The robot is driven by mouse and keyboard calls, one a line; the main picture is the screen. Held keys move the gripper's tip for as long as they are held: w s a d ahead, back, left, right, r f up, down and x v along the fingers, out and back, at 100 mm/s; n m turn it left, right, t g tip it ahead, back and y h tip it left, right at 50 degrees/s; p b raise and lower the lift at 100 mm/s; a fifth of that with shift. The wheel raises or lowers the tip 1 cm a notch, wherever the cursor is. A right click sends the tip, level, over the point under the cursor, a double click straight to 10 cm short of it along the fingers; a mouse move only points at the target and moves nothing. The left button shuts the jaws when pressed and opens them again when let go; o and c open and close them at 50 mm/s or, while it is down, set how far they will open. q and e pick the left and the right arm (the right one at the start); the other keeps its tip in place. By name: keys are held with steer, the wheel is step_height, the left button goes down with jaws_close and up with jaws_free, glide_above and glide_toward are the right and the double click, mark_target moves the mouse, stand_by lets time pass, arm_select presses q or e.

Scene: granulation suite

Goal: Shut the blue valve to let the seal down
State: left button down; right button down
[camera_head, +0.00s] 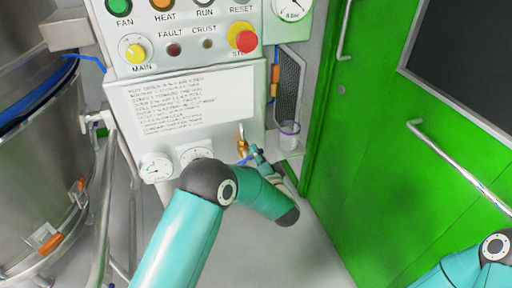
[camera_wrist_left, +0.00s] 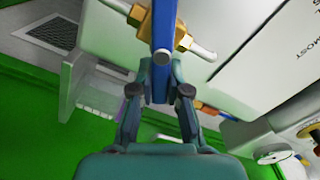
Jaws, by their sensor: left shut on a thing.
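The valve is a small brass body (camera_head: 242,147) with a blue lever handle (camera_head: 251,158), low at the right edge of the white control panel. In the left wrist view the blue handle (camera_wrist_left: 164,25) stands out large and lies across the line of the brass body (camera_wrist_left: 182,40) and its metal pipe stub. My left gripper (camera_head: 257,154) is shut on the blue handle; its fingertips also show in the left wrist view (camera_wrist_left: 161,68), one on each side of the handle's end. My right arm shows at the lower right of the head view, its gripper out of frame.
The white panel (camera_head: 186,105) carries buttons, a red stop knob (camera_head: 246,41) and gauges (camera_head: 156,168). A clear cup (camera_head: 288,134) stands on a small shelf right of the valve. A green door (camera_head: 385,130) with metal handles is at right, a steel vessel (camera_head: 45,165) at left.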

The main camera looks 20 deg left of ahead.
arm_select(q)
steer(key=m, duration=0.1)
steer(key=f+m+p, duration=0.1)
steer(key=m, duration=0.1)
steer(key=shift+w+d+m, duration=0.15)
steer(key=shift+d+m, duration=0.15)
steer(key=shift+d, duration=0.1)
steer(key=shift+f+m+p, duration=0.3)
steer(key=shift+m+p, duration=0.2)
steer(key=shift+m, duration=0.6)
steer(key=shift+f, duration=0.1)
steer(key=c, duration=1.1)
jaws_free()
steer(key=shift+a, duration=0.1)
steer(key=v, duration=1.2)
